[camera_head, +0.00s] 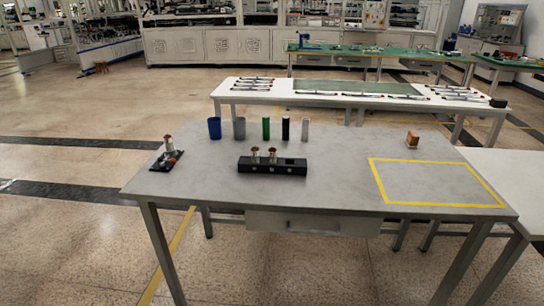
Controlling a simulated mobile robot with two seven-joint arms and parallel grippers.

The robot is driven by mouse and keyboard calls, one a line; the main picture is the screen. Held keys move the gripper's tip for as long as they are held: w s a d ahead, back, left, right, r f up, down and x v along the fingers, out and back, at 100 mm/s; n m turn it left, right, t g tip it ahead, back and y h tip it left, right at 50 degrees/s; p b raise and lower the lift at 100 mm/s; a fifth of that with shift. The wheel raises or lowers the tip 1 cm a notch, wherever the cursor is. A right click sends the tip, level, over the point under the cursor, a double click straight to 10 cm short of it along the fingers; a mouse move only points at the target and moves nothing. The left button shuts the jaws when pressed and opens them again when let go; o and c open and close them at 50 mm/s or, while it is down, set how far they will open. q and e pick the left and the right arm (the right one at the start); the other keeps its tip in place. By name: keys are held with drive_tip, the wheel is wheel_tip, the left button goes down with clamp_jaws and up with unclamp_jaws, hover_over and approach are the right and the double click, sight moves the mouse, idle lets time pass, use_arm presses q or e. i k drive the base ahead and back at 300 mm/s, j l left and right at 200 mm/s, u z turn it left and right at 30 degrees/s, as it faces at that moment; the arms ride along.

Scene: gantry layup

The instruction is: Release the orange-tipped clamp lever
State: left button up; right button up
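A small black fixture (166,160) sits at the left end of the grey table (330,170). A silver part with a red top (168,140) stands upright on it. The fixture probably carries the clamp, but it is too small to make out the orange-tipped lever or whether it is open or closed. Neither of my grippers is in view, and nothing touches the fixture.
A black block (272,167) with two red-topped parts stands mid-table. Behind it are a blue cup (215,128), a grey cup (239,128) and several slim cylinders. The table's front left is clear.

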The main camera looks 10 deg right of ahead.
sight(161, 159)
drive_tip(key=z, duration=0.55)
drive_tip(key=i+j+z, duration=0.1)
drive_tip(key=j+z, duration=0.65)
drive_tip(key=z, duration=0.15)
drive_tip(key=j+z, duration=0.2)
drive_tip(key=j, duration=0.25)
drive_tip(key=k+j+z, duration=0.1)
drive_tip(key=j+z, duration=0.15)
drive_tip(key=j, duration=0.15)
drive_tip(key=k+j+z, duration=0.1)
drive_tip(key=j, duration=0.35)
drive_tip(key=k+j, duration=0.1)
drive_tip(key=j, duration=0.35)
drive_tip(key=k+j, duration=0.1)
drive_tip(key=j, duration=0.3)
drive_tip(key=k+j, duration=0.1)
drive_tip(key=j, duration=0.25)
drive_tip(key=k+j+z, duration=0.1)
drive_tip(key=j, duration=0.3)
drive_tip(key=k+j, duration=0.1)
drive_tip(key=j, duration=0.3)
